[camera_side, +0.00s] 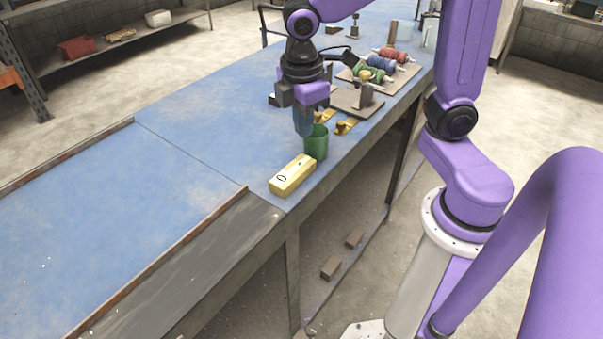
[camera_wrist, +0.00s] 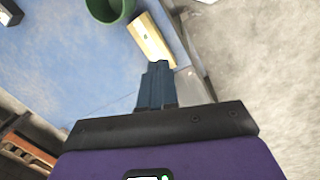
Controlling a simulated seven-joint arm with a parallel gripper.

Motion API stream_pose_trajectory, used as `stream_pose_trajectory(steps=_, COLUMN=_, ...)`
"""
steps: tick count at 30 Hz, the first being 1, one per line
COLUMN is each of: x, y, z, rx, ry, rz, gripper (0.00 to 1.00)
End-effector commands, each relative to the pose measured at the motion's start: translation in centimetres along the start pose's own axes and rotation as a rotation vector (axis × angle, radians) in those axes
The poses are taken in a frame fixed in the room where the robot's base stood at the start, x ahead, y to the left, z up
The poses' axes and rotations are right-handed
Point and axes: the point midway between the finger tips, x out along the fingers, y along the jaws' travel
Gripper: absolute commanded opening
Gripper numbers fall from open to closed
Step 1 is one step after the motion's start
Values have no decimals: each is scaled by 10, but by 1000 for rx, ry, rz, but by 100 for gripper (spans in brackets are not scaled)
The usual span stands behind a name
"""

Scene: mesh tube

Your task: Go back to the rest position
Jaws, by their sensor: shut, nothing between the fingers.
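My gripper (camera_side: 304,124) is shut and empty, pointing down over the blue workbench (camera_side: 190,110). In the side view its fingertips are just left of and partly in front of a green cup (camera_side: 316,143); I cannot tell the exact gap. In the wrist view the closed fingers (camera_wrist: 157,68) show with nothing between them. The green cup is also at the top of the wrist view (camera_wrist: 110,10), with its open mouth visible. A yellow box (camera_side: 292,176) lies on the bench near the front edge, and it shows beyond the fingertips in the wrist view (camera_wrist: 151,40).
Behind the gripper are brass pieces (camera_side: 346,127), a grey fixture with posts (camera_side: 358,101) and a rack of coloured spools (camera_side: 382,66). A raised brown rail (camera_side: 160,275) runs along the bench's front edge. The blue surface at left is clear.

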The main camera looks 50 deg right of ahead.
Motion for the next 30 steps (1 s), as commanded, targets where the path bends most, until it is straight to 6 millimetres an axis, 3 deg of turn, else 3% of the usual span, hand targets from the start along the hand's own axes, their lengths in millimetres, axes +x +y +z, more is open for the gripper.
stream_pose_trajectory(steps=1, x=-1, y=-20, z=6, rx=3, ry=18, rz=-5, gripper=0)
stream_pose_trajectory(steps=6, x=2, y=-78, z=30, rx=40, ry=65, rz=-38, gripper=0)
stream_pose_trajectory(steps=12, x=10, y=-125, z=59, rx=79, ry=99, rz=-76, gripper=0)
stream_pose_trajectory(steps=18, x=15, y=-143, z=73, rx=98, ry=108, rz=-96, gripper=0)
stream_pose_trajectory(steps=30, x=15, y=-144, z=74, rx=100, ry=108, rz=-97, gripper=0)
